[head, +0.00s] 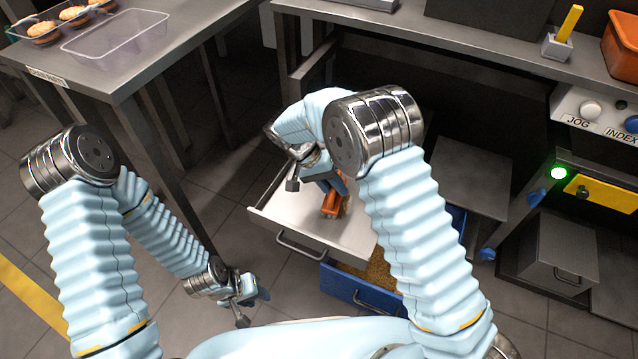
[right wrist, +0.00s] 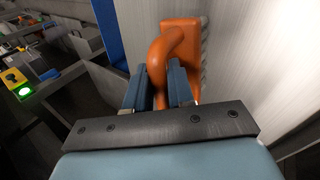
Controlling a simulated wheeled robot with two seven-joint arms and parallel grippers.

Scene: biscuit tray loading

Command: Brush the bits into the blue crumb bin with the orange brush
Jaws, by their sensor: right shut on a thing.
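The orange brush (head: 332,203) is over the light metal surface of the pulled-out drawer (head: 290,220) in the head view. My right gripper (head: 333,183) is shut on the brush's handle. In the right wrist view the looped orange handle of the brush (right wrist: 178,55) sits between the blue fingers of my right gripper (right wrist: 163,88). Whether the bristles touch the surface I cannot tell. The blue crumb bin (head: 345,288) stands below the drawer, with brownish crumbs inside. No bits show clearly on the drawer. My left gripper (head: 248,298) hangs low at the left, away from the drawer.
A table (head: 120,85) at the upper left carries a clear tray (head: 115,35) and another tray of biscuits. A counter (head: 500,60) with a control panel (head: 600,115) and green light runs along the right. Grey boxes stand beneath it. Floor is free between table and drawer.

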